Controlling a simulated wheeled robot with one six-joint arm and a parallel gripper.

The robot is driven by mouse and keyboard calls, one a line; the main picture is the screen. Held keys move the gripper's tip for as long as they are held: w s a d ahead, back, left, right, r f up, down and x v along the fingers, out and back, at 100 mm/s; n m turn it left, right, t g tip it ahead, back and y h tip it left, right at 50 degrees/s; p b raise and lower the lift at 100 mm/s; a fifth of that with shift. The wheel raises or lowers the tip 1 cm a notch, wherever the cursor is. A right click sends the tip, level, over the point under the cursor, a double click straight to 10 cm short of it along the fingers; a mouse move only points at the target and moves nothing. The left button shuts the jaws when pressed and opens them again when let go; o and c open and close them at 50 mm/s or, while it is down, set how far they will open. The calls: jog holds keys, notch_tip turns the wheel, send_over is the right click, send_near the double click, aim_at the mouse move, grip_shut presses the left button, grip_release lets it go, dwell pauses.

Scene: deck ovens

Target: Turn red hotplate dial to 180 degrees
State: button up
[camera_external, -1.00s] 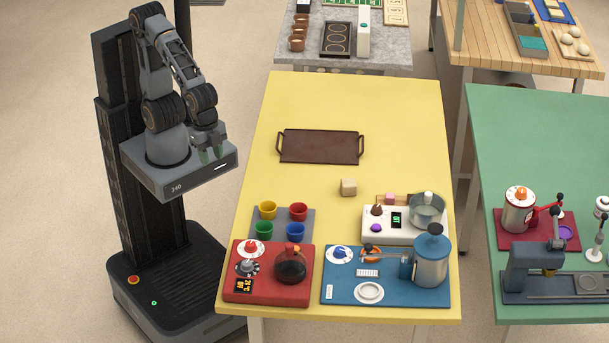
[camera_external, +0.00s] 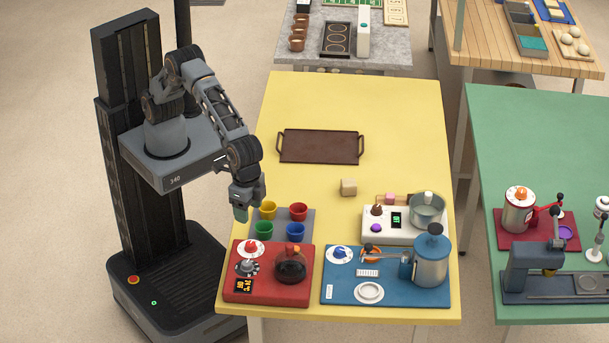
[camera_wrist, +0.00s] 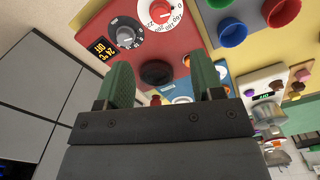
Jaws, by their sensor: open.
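The red hotplate (camera_external: 268,288) sits at the front left corner of the yellow table. Its red dial (camera_external: 251,248) has a white ring with numbers, and it also shows at the top of the wrist view (camera_wrist: 160,11). A grey-black knob (camera_external: 246,267) and an orange-digit display (camera_external: 243,286) lie in front of it. A dark round flask (camera_external: 291,266) stands on the hotplate's right side. My gripper (camera_external: 241,213) is above the table's left edge, behind and above the red dial and apart from it. In the wrist view its green fingers (camera_wrist: 160,85) are spread, with nothing between them.
A grey tray (camera_external: 309,225) with yellow, red, green and blue cups is right of my gripper, behind the hotplate. A blue station (camera_external: 340,293) with a metal pot adjoins on the right. The table's middle, around the brown tray (camera_external: 319,147), is mostly clear.

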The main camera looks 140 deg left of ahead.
aim_at(251, 243)
notch_tip(251, 243, down, 12)
jog(key=shift+f+p, duration=0.1)
jog(key=shift+p, duration=0.65)
jog(key=c, duration=0.9)
